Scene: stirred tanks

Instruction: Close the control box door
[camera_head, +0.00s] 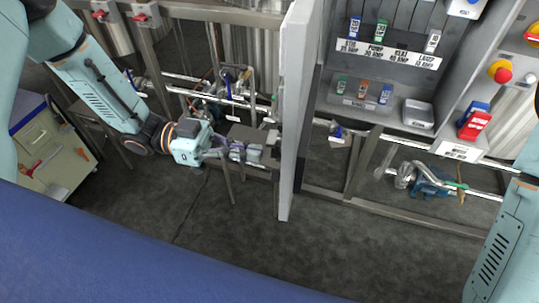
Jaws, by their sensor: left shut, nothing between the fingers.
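The control box (322,101) is a grey cabinet at the upper right, open toward me. Its light grey door (293,120) stands open at the box's left side, seen almost edge-on. My left gripper (262,150) is shut and empty, just left of the door and pointing toward its outer face. A small gap seems to show between the fingertips and the door; I cannot tell the depth. My right arm (500,245) shows at the right edge, and its gripper is out of view.
Inside the box are labelled breakers (380,32) and coloured switches (363,89). A red and yellow emergency button (500,71) and a red switch (474,125) sit to the right. Pipes and a blue pump (432,182) run below. A tool cart (50,150) stands at left.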

